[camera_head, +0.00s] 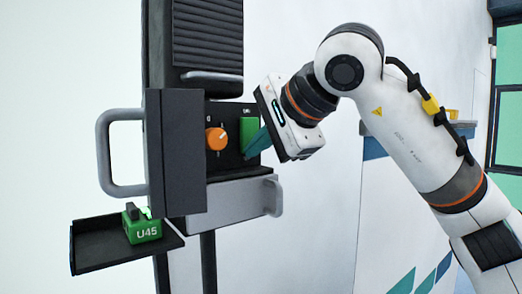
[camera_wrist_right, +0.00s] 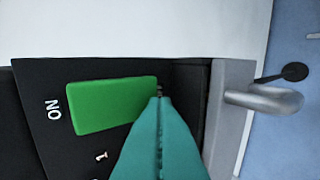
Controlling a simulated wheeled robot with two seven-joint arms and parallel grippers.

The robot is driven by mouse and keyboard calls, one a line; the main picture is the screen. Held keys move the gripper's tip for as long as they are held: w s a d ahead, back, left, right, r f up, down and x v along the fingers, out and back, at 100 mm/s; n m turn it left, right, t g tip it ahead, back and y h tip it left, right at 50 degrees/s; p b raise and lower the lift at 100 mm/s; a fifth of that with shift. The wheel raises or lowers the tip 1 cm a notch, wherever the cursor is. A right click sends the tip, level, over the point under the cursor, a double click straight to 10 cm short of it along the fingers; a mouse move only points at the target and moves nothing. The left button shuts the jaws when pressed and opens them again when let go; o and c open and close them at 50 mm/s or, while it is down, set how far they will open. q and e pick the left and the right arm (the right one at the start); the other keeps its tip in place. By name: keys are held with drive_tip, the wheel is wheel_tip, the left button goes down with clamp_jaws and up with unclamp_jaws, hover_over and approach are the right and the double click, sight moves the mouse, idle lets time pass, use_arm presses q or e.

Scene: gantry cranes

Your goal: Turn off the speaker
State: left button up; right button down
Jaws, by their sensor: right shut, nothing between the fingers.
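A dark control panel (camera_head: 230,165) on an upright unit carries a green rectangular switch (camera_head: 247,130) and an orange round knob (camera_head: 216,139). In the right wrist view the green switch (camera_wrist_right: 112,105) has the white word "ON" beside it. I cannot tell which part is the speaker; a ribbed dark box (camera_head: 207,35) sits above the panel. My right gripper (camera_head: 252,150) has its teal fingers shut and empty, tips at the switch's edge. In the wrist view the fingertips (camera_wrist_right: 160,98) overlap the switch's corner; contact is unclear. My left gripper is not in view.
A dark door with a grey handle (camera_head: 121,152) stands left of the panel. A grey ledge (camera_head: 228,196) with a bracket juts out below it. A green "U45" device (camera_head: 142,226) sits on a dark tray (camera_head: 95,249) at lower left.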

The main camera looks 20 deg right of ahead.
drive_tip(key=shift+w+f, duration=0.1)
drive_tip(key=shift+f, duration=0.1)
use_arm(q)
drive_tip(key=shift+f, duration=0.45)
use_arm(e)
drive_tip(key=shift+w, duration=0.1)
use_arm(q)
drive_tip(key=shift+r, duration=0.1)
use_arm(e)
drive_tip(key=shift+r, duration=0.1)
drive_tip(key=shift+r+p, duration=0.8)
drive_tip(key=shift+p, duration=0.1)
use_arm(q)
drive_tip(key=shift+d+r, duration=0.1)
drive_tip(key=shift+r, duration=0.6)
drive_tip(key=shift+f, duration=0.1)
